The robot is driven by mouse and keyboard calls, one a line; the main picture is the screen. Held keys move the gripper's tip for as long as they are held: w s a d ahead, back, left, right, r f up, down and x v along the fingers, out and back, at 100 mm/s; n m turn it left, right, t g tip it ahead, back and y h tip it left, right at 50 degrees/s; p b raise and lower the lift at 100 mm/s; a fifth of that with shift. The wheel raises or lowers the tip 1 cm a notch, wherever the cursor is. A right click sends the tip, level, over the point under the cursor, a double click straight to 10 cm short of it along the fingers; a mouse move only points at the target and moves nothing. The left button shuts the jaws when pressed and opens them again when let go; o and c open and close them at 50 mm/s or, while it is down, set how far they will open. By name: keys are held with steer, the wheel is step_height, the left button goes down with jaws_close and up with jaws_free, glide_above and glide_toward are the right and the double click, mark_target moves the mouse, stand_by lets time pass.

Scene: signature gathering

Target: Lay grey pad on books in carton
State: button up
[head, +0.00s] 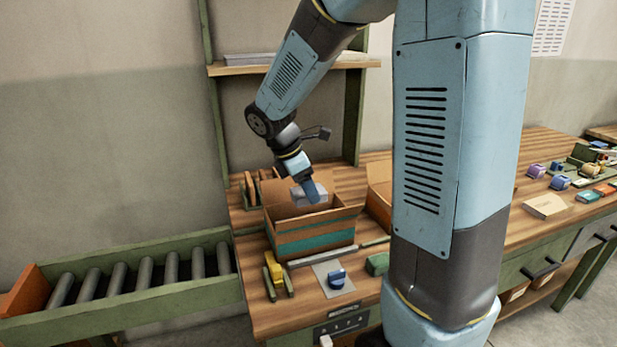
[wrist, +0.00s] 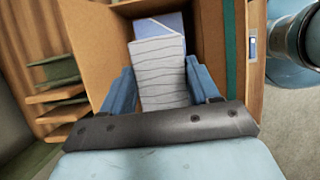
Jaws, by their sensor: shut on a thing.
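The open carton (head: 314,237), brown with a teal band, stands on the wooden bench. My gripper (head: 312,192) reaches down into its top opening. In the wrist view my gripper (wrist: 160,88) has its two blue fingers on either side of the light grey pad (wrist: 160,72), which has wavy lines across it, and is shut on it. The pad also shows in the head view (head: 299,197), at the carton's mouth. A blue book (wrist: 170,20) shows past the pad's far edge inside the carton (wrist: 208,40). Whether the pad touches the book cannot be told.
A roller conveyor (head: 140,278) runs to the left of the bench. A yellow tool (head: 273,268) and a blue item (head: 337,279) lie in front of the carton. Another brown box (head: 379,194) stands to its right, partly behind my arm. Upright dividers (head: 250,188) stand left of the carton.

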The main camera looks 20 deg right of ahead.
steer(key=shift+f, duration=3.35)
steer(key=shift+f, duration=0.6)
steer(key=o, duration=1.1)
step_height(320, 180, up, 17)
steer(key=shift+s, duration=0.1)
steer(key=s+r+m+t+y, duration=0.2)
steer(key=s+m, duration=0.7)
steer(key=s+r+m+t+y, duration=0.1)
steer(key=s+m+t+y, duration=0.1)
steer(key=s+m, duration=0.7)
steer(key=shift+s+d+r+t+y, duration=0.3)
steer(key=shift+s+d+r+t, duration=0.1)
steer(key=shift+s+t, duration=0.35)
